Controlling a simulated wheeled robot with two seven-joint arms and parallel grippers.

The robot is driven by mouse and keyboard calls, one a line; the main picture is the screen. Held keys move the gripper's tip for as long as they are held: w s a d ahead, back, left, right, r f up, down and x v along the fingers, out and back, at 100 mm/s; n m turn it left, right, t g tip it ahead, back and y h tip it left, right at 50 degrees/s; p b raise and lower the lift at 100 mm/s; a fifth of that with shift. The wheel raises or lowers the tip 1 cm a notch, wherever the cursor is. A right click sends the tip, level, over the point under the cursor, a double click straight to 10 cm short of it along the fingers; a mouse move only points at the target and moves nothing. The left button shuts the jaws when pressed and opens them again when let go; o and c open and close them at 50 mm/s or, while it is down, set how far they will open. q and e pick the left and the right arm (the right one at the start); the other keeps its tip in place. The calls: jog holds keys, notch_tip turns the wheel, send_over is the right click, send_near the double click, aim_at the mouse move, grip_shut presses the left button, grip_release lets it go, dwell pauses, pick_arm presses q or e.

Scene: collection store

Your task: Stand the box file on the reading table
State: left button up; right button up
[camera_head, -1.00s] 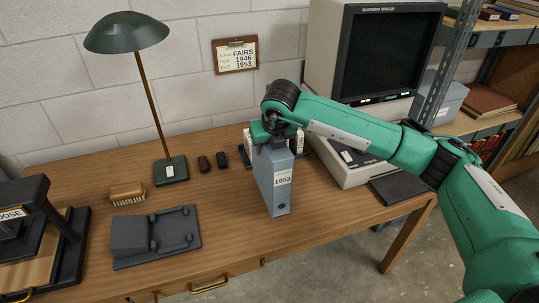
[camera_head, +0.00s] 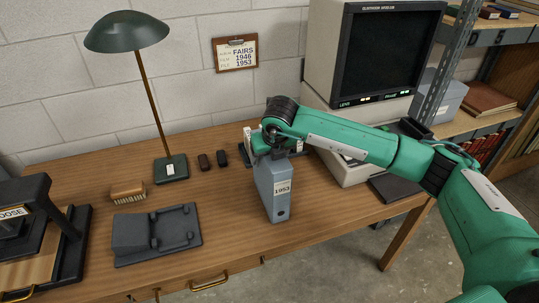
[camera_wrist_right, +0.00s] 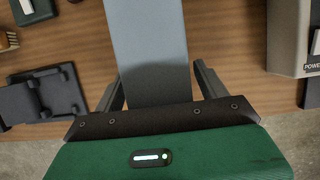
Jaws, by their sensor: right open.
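The blue-grey box file (camera_head: 281,205) stands upright on the reading table (camera_head: 225,218), its label reading 1953 facing the front. Its base appears to rest on the wood. My right gripper (camera_head: 268,150) is at the top of the file. In the right wrist view, the file (camera_wrist_right: 148,45) runs between the two open fingers of the gripper (camera_wrist_right: 163,85). A gap shows between the file and the right-hand finger; the left-hand finger lies close beside the file. The file's upper end is partly hidden by my gripper in the head view. My left gripper is out of view.
A desk lamp (camera_head: 172,168), a brush (camera_head: 127,191) and a dark grey cradle (camera_head: 155,234) stand to the left. A microfilm reader (camera_head: 395,55) stands at right. Bare tabletop lies left of the file.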

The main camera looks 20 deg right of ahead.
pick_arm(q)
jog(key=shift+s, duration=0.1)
pick_arm(e)
jog(key=shift+r, duration=0.1)
jog(key=b+v, duration=0.1)
jog(key=v, duration=0.3)
jog(key=shift+r, duration=0.1)
jog(key=b+v, duration=0.1)
jog(key=v, duration=0.6)
jog(key=shift+s, duration=0.1)
jog(key=shift+s+r, duration=0.15)
jog(key=shift+r, duration=0.15)
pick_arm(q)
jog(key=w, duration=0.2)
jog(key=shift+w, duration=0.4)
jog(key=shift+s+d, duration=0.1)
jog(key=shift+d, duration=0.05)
